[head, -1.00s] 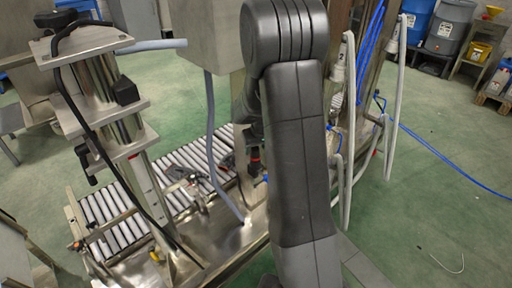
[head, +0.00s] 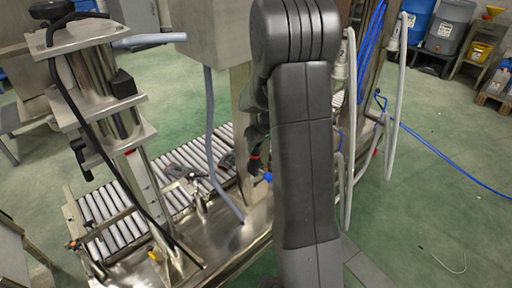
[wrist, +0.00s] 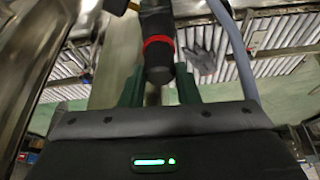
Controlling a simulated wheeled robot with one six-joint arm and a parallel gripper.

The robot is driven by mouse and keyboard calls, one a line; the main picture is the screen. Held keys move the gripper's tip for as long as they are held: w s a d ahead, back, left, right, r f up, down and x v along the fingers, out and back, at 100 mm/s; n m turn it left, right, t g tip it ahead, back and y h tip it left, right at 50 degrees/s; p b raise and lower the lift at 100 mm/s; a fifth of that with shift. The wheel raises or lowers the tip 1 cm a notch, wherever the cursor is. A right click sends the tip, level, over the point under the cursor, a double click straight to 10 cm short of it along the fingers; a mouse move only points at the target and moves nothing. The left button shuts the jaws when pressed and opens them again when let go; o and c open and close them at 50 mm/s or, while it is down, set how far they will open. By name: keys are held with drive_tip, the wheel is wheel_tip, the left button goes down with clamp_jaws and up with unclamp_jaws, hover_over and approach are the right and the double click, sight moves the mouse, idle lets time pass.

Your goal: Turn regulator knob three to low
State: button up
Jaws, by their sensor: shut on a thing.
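In the wrist view, the two dark green fingers of my gripper (wrist: 159,90) stand on either side of a black cylindrical regulator knob (wrist: 159,74). The gripper is shut on this knob. A red ring (wrist: 158,42) circles the black body just beyond the knob's end. No number or low marking is readable, so I cannot tell which regulator it is. In the head view, a black fitting with a red band (head: 255,157) shows just left of my arm. My arm hides the gripper there.
A roller conveyor (head: 110,222) lies at the left, beside a steel column machine (head: 100,90). A grey hose (head: 211,135) hangs close to the fitting. White hoses (head: 398,110) hang right of my arm. Green floor (head: 440,190) is open at the right.

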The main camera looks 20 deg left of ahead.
drive_tip(key=n+b, duration=0.1)
drive_tip(key=n, duration=0.1)
drive_tip(key=shift+w+f+n+g+y+b, duration=0.1)
drive_tip(key=shift+f+n+g+y+b, duration=0.05)
drive_tip(key=shift+n+g+y+b, duration=0.2)
drive_tip(key=shift+n+g+b, duration=0.7)
drive_tip(key=shift+n+g, duration=0.05)
drive_tip(key=shift+n, duration=1)
drive_tip(key=o, duration=1)
drive_tip(key=shift+r, duration=0.2)
drive_tip(key=shift+w, duration=0.1)
